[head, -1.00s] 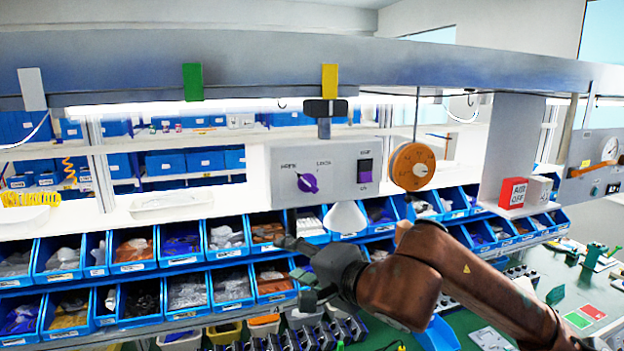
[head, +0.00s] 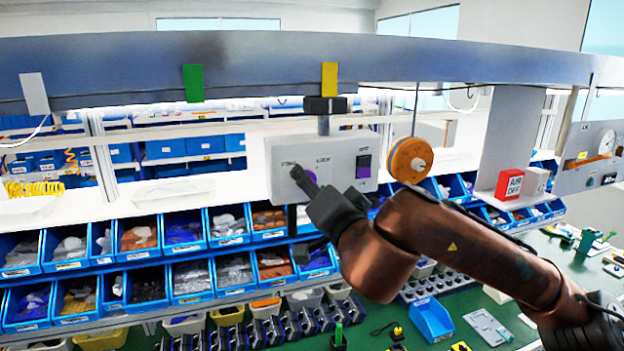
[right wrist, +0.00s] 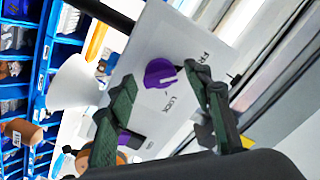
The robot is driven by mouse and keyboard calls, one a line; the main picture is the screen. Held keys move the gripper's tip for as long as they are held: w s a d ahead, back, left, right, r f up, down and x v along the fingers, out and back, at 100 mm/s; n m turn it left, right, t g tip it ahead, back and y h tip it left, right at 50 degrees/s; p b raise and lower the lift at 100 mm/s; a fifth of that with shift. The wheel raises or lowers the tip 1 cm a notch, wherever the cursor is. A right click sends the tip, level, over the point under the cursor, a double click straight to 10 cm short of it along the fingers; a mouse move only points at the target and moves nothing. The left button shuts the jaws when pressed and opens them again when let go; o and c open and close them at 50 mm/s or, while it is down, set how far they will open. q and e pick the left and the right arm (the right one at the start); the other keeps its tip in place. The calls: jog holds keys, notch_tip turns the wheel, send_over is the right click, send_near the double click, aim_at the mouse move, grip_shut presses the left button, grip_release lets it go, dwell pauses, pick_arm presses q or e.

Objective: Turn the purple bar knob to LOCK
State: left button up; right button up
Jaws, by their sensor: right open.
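The purple bar knob (head: 311,175) is on a pale control box (head: 345,150) in the head view, partly hidden by my right gripper (head: 298,178). The right wrist view shows the knob (right wrist: 160,73) whole, with a white line pointing roughly toward the label beginning "FR". The label LOCK (right wrist: 178,103) is below it there. My right gripper (right wrist: 163,80) is open and empty, its two green-grey fingers on either side of the knob in that view. I cannot tell whether they touch it or how far off they are. My left gripper is in neither view.
A purple rocker switch (head: 363,165) is on the same box, right of the knob. An orange reel (head: 411,160) hangs to the right. Blue bins (head: 190,232) line the shelf below. A grey beam (head: 250,65) runs across above.

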jog(key=shift+w, duration=0.15)
jog(key=shift+c, duration=0.5)
jog(key=c, duration=1)
jog(key=shift+f+m+b, duration=0.1)
jog(key=shift+m+b, duration=8.8)
jog(key=shift+c, duration=0.2)
